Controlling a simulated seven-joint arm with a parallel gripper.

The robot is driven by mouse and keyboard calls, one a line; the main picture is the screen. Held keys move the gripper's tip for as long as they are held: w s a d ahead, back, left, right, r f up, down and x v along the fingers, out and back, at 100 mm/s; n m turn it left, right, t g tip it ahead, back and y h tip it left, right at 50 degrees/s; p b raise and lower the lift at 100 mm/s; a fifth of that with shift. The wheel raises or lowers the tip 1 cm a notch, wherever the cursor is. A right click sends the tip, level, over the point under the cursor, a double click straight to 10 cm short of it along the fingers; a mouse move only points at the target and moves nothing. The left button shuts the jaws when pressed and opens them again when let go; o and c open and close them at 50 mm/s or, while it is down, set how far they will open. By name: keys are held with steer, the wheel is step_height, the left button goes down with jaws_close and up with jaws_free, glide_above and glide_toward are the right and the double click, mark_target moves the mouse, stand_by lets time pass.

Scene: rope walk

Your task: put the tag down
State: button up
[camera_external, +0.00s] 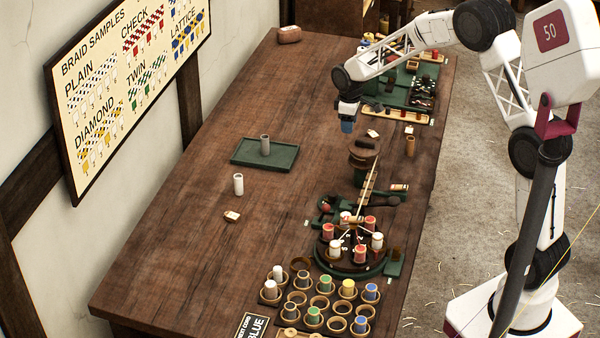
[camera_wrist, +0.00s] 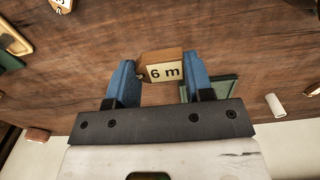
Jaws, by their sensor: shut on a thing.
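My gripper (camera_external: 347,126) hangs above the far middle of the table, with its blue fingers pointing down. In the wrist view, my gripper (camera_wrist: 161,78) is shut on a wooden tag (camera_wrist: 165,68) with a cream face reading "6 m". The tag sits between the fingertips, above the brown tabletop. In the external view I cannot make out the held tag; the fingers seem to hide it.
A green tray (camera_external: 265,153) with a grey cylinder stands left of my gripper. A pale cylinder (camera_external: 239,184) and another small tag (camera_external: 232,216) lie nearer. A braiding stand (camera_external: 350,250) and spool racks (camera_external: 320,300) crowd the front.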

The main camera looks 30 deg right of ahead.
steer(key=shift+f, duration=0.1)
glide_above(347, 154)
steer(key=shift+f, duration=3)
steer(key=shift+s+f, duration=0.1)
steer(key=shift+f, duration=1.8)
steer(key=shift+f, duration=0.15)
steer(key=o, duration=0.9)
step_height(347, 154, up, 12)
steer(key=shift+r, duration=0.15)
